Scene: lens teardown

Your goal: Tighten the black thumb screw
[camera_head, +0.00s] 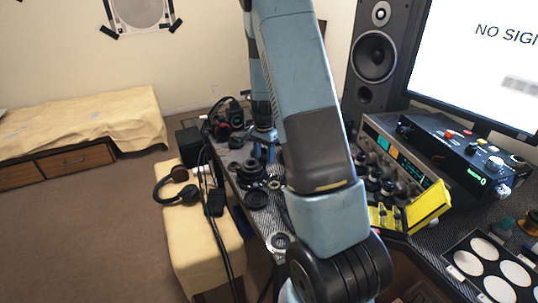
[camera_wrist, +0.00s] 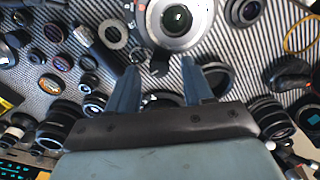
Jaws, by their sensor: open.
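In the wrist view, my gripper (camera_wrist: 159,66) is open, with its two blue-grey fingers pointing up the picture toward a silver lens ring (camera_wrist: 172,42). A small black knob (camera_wrist: 158,69), which looks like the thumb screw, sits at the ring's lower edge. It shows between my fingertips, with gaps on both sides; I cannot tell the height between them. In the head view, a silver ring part (camera_head: 281,243) lies on the bench left of my arm.
Lens parts crowd the striped bench, with a dark ring (camera_wrist: 215,78) near the right finger and a flat ring (camera_wrist: 113,34) at left. A yellow case (camera_head: 428,207), an instrument box (camera_head: 455,155) and a speaker (camera_head: 375,57) stand right of my arm. Headphones (camera_head: 176,187) lie on a bench (camera_head: 180,247).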

